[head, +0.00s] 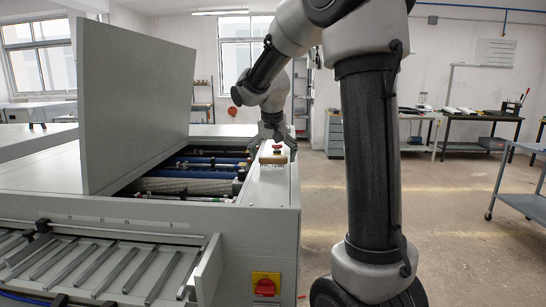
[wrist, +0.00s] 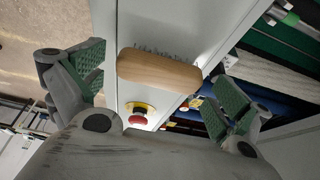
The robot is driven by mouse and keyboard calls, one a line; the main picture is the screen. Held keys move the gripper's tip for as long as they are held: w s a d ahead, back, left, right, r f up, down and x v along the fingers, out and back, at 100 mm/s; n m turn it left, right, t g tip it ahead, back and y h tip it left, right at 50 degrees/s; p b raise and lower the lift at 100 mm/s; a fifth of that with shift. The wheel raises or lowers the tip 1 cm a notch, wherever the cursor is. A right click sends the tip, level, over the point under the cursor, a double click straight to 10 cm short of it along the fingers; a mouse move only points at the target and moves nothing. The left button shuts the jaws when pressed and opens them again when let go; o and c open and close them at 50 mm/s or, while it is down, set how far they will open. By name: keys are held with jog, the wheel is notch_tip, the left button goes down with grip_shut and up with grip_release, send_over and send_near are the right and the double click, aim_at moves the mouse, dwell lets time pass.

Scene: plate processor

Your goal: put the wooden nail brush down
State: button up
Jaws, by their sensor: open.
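The wooden nail brush (head: 274,159) rests on the pale top ledge of the plate processor (head: 269,190), near its right edge. In the wrist view the brush (wrist: 158,72) shows its light wooden back, with dark bristles along one long side. My gripper (head: 276,140) is open just above the brush. In the wrist view the green-padded fingers of my gripper (wrist: 160,85) stand wide apart on either side of the brush, with visible gaps. Neither finger appears to touch it.
A red stop button on a yellow base (wrist: 138,117) is close beside the brush. The processor's open bay with rollers (head: 190,186) lies to the left, under a raised lid (head: 135,105). A red and yellow switch (head: 266,286) is on the front.

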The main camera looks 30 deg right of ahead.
jog(key=v, duration=1.2)
jog(key=s+a+f+n+y, duration=0.1)
jog(key=s+f, duration=0.4)
jog(key=s, duration=0.8)
jog(key=s+a+f+n+y, duration=0.1)
jog(key=s+a+f+n, duration=0.2)
jog(key=s, duration=1)
notch_tip(320, 180, down, 4)
jog(key=n, duration=0.2)
jog(key=shift+s+r+n+y, duration=0.25)
jog(key=shift+n+y, duration=0.05)
jog(key=shift+n, duration=0.1)
jog(key=shift+a, duration=0.1)
